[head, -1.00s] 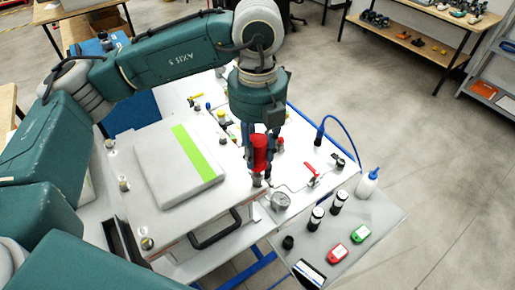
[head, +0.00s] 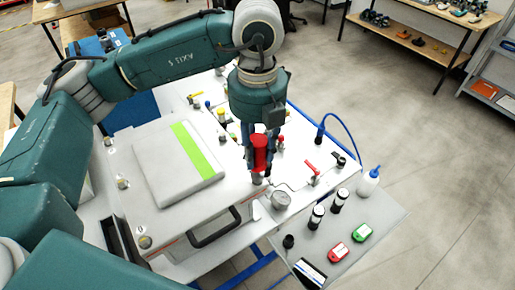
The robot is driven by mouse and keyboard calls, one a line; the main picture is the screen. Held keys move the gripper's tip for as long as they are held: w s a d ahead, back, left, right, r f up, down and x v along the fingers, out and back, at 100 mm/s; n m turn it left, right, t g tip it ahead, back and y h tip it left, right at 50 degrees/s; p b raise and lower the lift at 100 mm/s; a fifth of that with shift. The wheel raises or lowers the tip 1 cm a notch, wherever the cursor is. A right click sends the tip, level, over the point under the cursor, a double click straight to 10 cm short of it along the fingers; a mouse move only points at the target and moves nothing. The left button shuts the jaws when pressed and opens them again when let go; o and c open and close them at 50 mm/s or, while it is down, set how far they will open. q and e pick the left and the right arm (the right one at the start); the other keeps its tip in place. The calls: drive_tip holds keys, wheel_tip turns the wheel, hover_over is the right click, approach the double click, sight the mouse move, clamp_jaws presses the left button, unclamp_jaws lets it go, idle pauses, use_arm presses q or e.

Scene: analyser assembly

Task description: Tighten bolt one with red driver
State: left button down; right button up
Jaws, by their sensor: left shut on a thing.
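My left gripper (head: 260,160) points down in the head view and is shut on the red driver (head: 260,148). The driver is upright, with its lower end close to the right edge of the grey analyser lid (head: 150,205). Its tip is at or just above a small dark fitting there; I cannot tell whether they touch. Bolts stand at the lid's left side, one at the near corner (head: 145,242), one at the middle left (head: 122,183) and one at the far left (head: 108,141). The bolt under the driver is mostly hidden. My right gripper is not in view.
A black handle (head: 215,231) is on the analyser's front. To the right are a gauge (head: 280,200), a red-handled valve (head: 312,169) and a blue hose (head: 347,133). A grey side table (head: 375,222) bears a white bottle (head: 368,182), dark cylinders and a red and a green box.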

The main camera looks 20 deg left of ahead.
use_arm(q)
drive_tip(key=shift+f+b, duration=0.4)
drive_tip(key=shift+f, duration=0.05)
drive_tip(key=c, duration=2.2)
unclamp_jaws()
clamp_jaws()
drive_tip(key=m+b, duration=0.1)
drive_tip(key=m, duration=0.1)
drive_tip(key=m+b, duration=0.3)
drive_tip(key=m, duration=0.1)
drive_tip(key=shift+f+m, duration=0.25)
drive_tip(key=shift+m, duration=0.15)
drive_tip(key=m+b, duration=0.2)
drive_tip(key=m, duration=0.1)
drive_tip(key=shift+m, duration=0.3)
drive_tip(key=m+b, duration=0.1)
drive_tip(key=m, duration=0.5)
drive_tip(key=shift+r+m+b, duration=0.2)
drive_tip(key=shift+m+b, duration=0.15)
drive_tip(key=shift+m, duration=0.05)
drive_tip(key=o, duration=0.5)
unclamp_jaws()
drive_tip(key=shift+m, duration=0.5)
drive_tip(key=shift+o, duration=1.3)
